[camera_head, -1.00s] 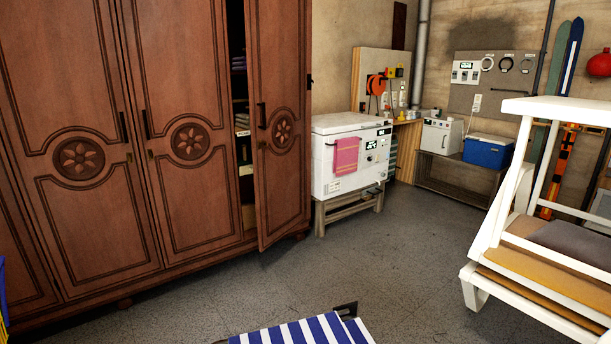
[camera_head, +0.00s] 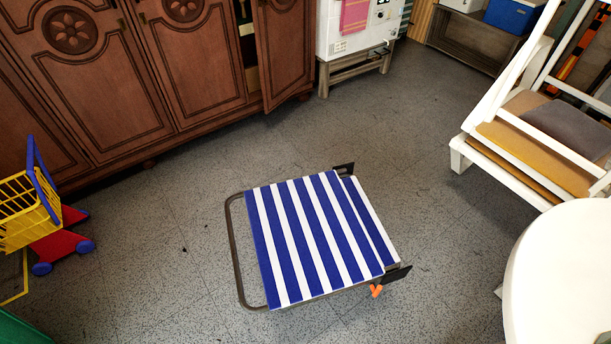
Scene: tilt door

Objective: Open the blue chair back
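The blue chair (camera_head: 318,238) is a low folding chair with blue and white striped fabric on a dark metal frame. It lies flat on the floor in the lower middle. A narrower striped panel shows along its right edge, and the fabric looks folded down flat there. The grey tube frame curves out on the left side. Dark brackets sit at its upper right and lower right corners. A small orange piece (camera_head: 376,290) shows by the lower right bracket. My gripper is not in view.
A brown wardrobe (camera_head: 180,70) stands behind, one door ajar. A yellow toy cart (camera_head: 30,212) is at left. A white cushioned bench (camera_head: 540,135) is at right. A large white rounded shape (camera_head: 565,275) fills the lower right. Grey floor around the chair is mostly clear.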

